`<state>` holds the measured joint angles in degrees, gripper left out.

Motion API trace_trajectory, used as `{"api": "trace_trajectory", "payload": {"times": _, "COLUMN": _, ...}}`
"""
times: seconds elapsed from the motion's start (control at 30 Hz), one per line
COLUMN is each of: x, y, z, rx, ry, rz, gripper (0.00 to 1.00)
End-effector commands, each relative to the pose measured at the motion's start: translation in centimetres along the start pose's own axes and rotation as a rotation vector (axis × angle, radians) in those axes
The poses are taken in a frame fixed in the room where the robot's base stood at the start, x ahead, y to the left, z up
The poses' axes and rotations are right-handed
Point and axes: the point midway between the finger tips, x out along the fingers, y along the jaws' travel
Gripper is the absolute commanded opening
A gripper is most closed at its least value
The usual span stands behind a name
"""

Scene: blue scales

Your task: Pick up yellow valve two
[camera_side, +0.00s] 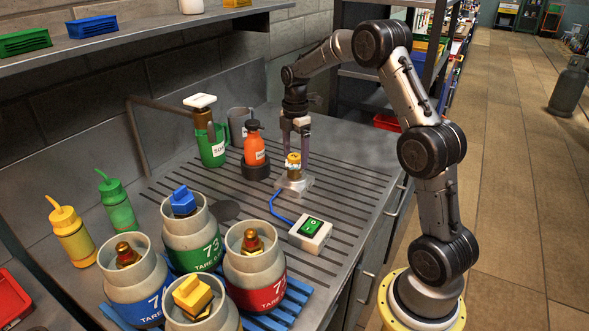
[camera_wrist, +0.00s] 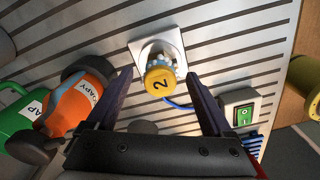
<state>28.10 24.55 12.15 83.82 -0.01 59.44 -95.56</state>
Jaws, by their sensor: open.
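The yellow valve two (camera_side: 293,160) is a small brass piece with a yellow top, standing upright on a pale square base (camera_side: 295,184) on the slatted worktop. In the wrist view its round yellow top (camera_wrist: 161,83) bears a "2" and faces the camera. My gripper (camera_side: 295,150) points down over the valve. In the wrist view my gripper (camera_wrist: 163,88) is open, with one finger to each side of the valve and a gap on both sides. In the side view the fingers partly flank the valve, and I cannot tell any contact.
An orange bottle (camera_side: 254,147) and a green soap bottle (camera_side: 211,143) stand close on the left. A box with a green switch (camera_side: 310,234) and blue cable lies in front. Several gas cylinders (camera_side: 190,236) with coloured valves fill the front left.

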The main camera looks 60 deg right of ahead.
Motion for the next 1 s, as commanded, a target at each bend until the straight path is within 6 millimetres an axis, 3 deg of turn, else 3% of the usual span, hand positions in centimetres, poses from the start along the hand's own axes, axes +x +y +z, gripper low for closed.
{"api": "trace_trajectory", "payload": {"times": 0.23, "x": 3.5, "y": -0.1, "z": -0.4, "rx": 0.0, "ry": 0.0, "rz": -0.003, "gripper": 0.85}}
{"api": "trace_trajectory", "payload": {"times": 0.57, "x": 4.1, "y": -0.1, "z": -0.4, "rx": 0.0, "ry": 0.0, "rz": -0.001, "gripper": 0.85}}
{"api": "trace_trajectory", "payload": {"times": 1.0, "x": 4.1, "y": -0.1, "z": -0.4, "rx": 0.0, "ry": 0.0, "rz": -0.001, "gripper": 0.06}}
